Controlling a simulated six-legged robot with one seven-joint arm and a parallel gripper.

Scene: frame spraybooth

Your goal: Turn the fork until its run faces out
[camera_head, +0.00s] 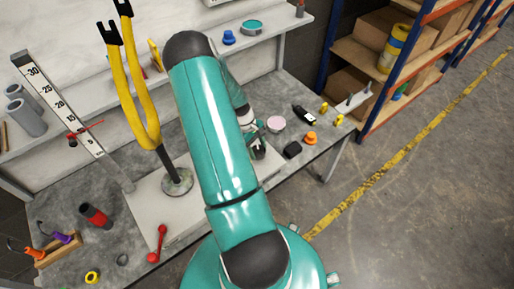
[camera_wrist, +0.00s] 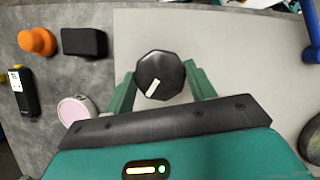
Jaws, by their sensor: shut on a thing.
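The yellow fork (camera_head: 142,95) stands tilted in the head view, its two legs pointing up to black ends. Its dark stem goes down into a round grey base (camera_head: 177,183) on a pale board (camera_head: 200,215). My gripper (camera_wrist: 161,82) has its two green fingers on either side of a black faceted knob (camera_wrist: 152,68) with a white pointer mark, and is shut on it. The mark points down and slightly left in the wrist view. In the head view my arm hides most of the gripper and knob, right of the fork.
A black box (camera_wrist: 84,41), an orange knob (camera_wrist: 37,41) and a pink-topped round tin (camera_wrist: 76,110) lie beside the board. A scale rule (camera_head: 60,110) stands left of the fork. A red ball-ended lever (camera_head: 157,243) lies at the board's front. A shelf rack (camera_head: 385,60) stands right.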

